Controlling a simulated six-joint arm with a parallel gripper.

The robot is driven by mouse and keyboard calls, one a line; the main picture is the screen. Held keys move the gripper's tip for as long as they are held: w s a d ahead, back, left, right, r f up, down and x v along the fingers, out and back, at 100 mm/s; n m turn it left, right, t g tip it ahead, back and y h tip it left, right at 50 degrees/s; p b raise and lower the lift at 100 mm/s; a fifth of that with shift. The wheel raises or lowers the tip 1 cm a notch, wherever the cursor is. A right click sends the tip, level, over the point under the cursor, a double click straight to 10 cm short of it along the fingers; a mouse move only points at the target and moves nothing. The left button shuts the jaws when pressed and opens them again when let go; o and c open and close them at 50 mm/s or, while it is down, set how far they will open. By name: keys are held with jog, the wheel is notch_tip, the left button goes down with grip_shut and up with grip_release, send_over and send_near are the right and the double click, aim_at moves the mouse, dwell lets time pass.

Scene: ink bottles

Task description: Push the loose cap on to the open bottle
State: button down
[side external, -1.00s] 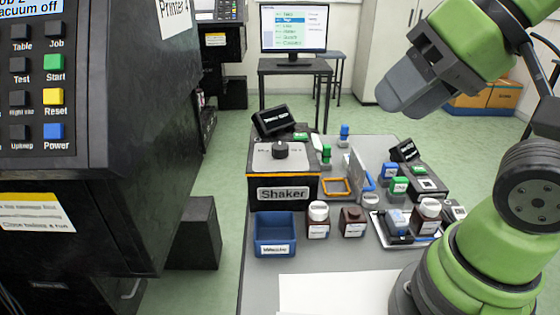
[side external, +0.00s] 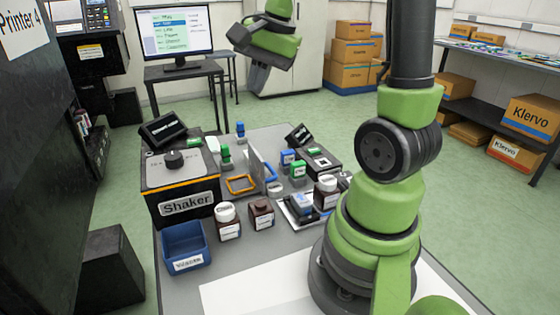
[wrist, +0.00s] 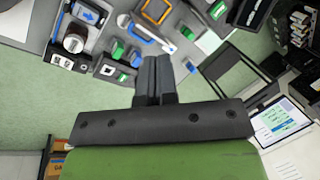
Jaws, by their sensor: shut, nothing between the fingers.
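An open brown bottle (side external: 261,214) with a white label stands upright near the front of the table, no white cap on it. A small pale round thing that looks like the loose cap (side external: 275,189) lies on the table behind it, too small to make out well. My gripper (side external: 258,80) is high in the air beyond the table's back edge, far from both. In the wrist view its fingers (wrist: 153,80) are together and empty. I cannot pick out the open bottle or the cap in the wrist view.
A white-capped bottle (side external: 226,222) stands left of the open bottle. Another (side external: 326,192) is by a tray at the right. A blue bin (side external: 185,245), the Shaker box (side external: 180,183), an orange frame (side external: 240,184) and an upright panel (side external: 257,170) crowd the table. White paper (side external: 250,295) lies in front.

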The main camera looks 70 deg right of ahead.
aim_at(275, 190)
jog(key=s+d+f+m+g+y, duration=0.1)
jog(key=s+d+f+m, duration=0.2)
jog(key=d+f+m, duration=0.35)
jog(key=s+d+f+m+y, duration=0.15)
jog(key=d+f+m, duration=0.25)
jog(key=d+f, duration=0.4)
jog(key=shift+h, duration=0.25)
jog(key=x, duration=0.7)
jog(key=shift+s+d+f, duration=0.1)
jog(key=shift+s+f, duration=0.15)
jog(key=shift+f, duration=0.15)
jog(key=shift+w+a+f, duration=0.25)
jog(key=shift+w+a, duration=0.3)
jog(key=shift+w, duration=0.05)
jog(key=shift+w+a+f, duration=0.3)
jog(key=shift+w+a, duration=0.25)
jog(key=shift+w+a+f, duration=0.1)
jog(key=shift+w+a, duration=0.2)
